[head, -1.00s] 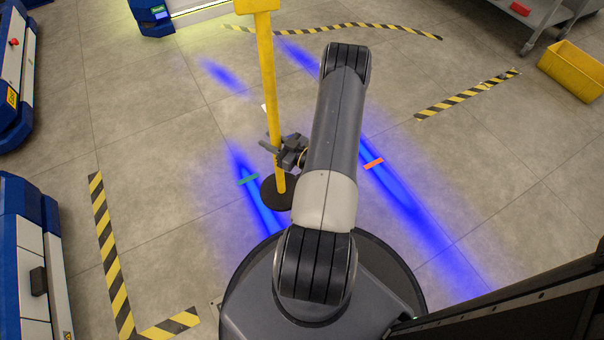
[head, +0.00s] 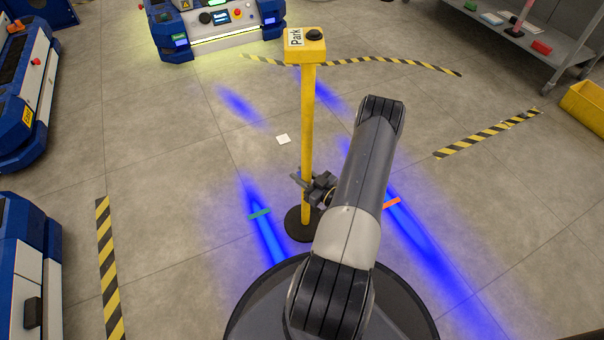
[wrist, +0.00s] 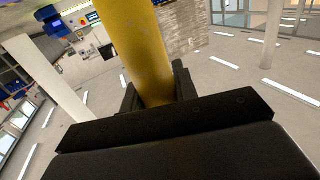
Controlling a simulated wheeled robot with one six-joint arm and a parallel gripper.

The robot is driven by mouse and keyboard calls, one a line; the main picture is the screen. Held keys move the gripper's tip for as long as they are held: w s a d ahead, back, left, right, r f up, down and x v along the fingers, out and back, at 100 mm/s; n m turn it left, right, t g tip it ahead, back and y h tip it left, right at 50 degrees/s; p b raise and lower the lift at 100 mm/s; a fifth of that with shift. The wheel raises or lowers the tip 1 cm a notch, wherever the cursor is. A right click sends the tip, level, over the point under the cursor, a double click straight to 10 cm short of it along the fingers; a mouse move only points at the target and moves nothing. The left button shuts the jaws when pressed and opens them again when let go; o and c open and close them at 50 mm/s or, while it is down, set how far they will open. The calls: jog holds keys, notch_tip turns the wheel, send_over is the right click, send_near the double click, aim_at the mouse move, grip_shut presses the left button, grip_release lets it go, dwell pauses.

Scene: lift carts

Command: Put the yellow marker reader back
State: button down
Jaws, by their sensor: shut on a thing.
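The yellow marker reader (head: 308,130) is a tall yellow post with a box head labelled "Park", a black knob on top and a round dark base (head: 301,230). It stands upright in the head view; I cannot tell whether its base touches the floor. My gripper (head: 306,188) is shut on the post in its lower half. In the wrist view the yellow post (wrist: 148,50) rises between the dark fingers. A white square (head: 283,139) lies on the floor just left of the post. A green strip (head: 259,213) and an orange strip (head: 391,203) lie either side of the base.
Blue-and-white lift carts stand at the back (head: 218,30) and at the left (head: 30,90). Yellow-black floor tape (head: 108,270) marks the left; more tape (head: 488,134) is at the right. A yellow bin (head: 585,106) and a grey trolley (head: 520,40) stand at the right.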

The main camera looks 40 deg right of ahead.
jog(key=shift+f+b, duration=0.65)
jog(key=shift+f, duration=1.05)
jog(key=c, duration=1.6)
grip_release()
jog(key=shift+f, duration=0.2)
jog(key=o, duration=0.5)
jog(key=shift+r, duration=0.1)
jog(key=s+d+p, duration=0.1)
jog(key=s+p, duration=0.1)
jog(key=s, duration=1)
jog(key=shift+d, duration=0.4)
